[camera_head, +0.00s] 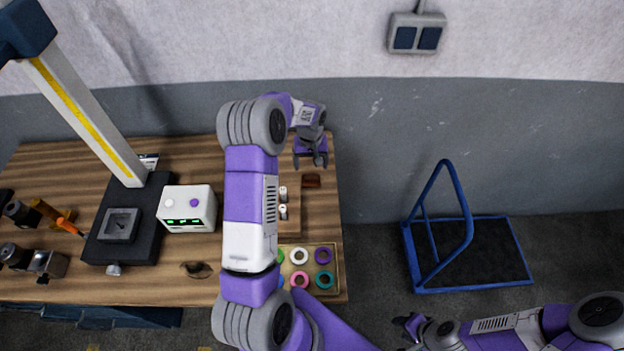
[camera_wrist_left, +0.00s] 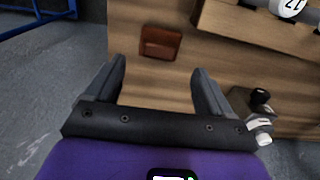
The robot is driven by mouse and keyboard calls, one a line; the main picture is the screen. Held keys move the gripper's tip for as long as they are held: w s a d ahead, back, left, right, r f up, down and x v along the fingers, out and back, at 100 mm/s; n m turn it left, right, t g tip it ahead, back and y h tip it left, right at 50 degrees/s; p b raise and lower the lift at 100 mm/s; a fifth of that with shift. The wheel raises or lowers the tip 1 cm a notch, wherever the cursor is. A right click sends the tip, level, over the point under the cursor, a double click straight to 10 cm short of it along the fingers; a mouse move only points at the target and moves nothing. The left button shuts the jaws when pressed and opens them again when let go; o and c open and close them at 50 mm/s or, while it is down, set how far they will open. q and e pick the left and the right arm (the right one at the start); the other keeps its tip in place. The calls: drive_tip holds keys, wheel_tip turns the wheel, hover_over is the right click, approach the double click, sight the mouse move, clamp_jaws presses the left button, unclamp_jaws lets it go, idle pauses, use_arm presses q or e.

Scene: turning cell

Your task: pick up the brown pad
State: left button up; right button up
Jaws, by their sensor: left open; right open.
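The brown pad (camera_head: 311,181) lies on the wooden table near its right edge in the head view. It is a small dark reddish-brown block, and it also shows in the left wrist view (camera_wrist_left: 160,43), on the bare wood beyond the fingertips. My left gripper (camera_head: 311,163) is open and empty, above the table on the far side of the pad. Its two fingers show in the left wrist view (camera_wrist_left: 159,82), apart from the pad, which lies ahead between their lines. My right gripper (camera_head: 411,335) is open, low over the floor right of the table.
A wooden stand with white numbered pieces (camera_wrist_left: 288,7) is beside the pad. A tray of coloured rings (camera_head: 341,270) lies at the table's front right. A white box with a green display (camera_head: 187,209) stands left. A blue trolley (camera_head: 468,285) is on the floor.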

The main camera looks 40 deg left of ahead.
sight(311, 176)
use_arm(q)
drive_tip(key=shift+s+a+f, duration=0.15)
drive_tip(key=shift+f, duration=0.1)
drive_tip(key=f, duration=0.2)
drive_tip(key=f+p, duration=0.1)
drive_tip(key=f, duration=0.3)
drive_tip(key=shift+w+f, duration=0.25)
drive_tip(key=shift+f, duration=0.1)
drive_tip(key=c, duration=1.1)
drive_tip(key=shift+c, duration=0.2)
wheel_tip(311, 176, up, 18)
drive_tip(key=shift+b, duration=0.3)
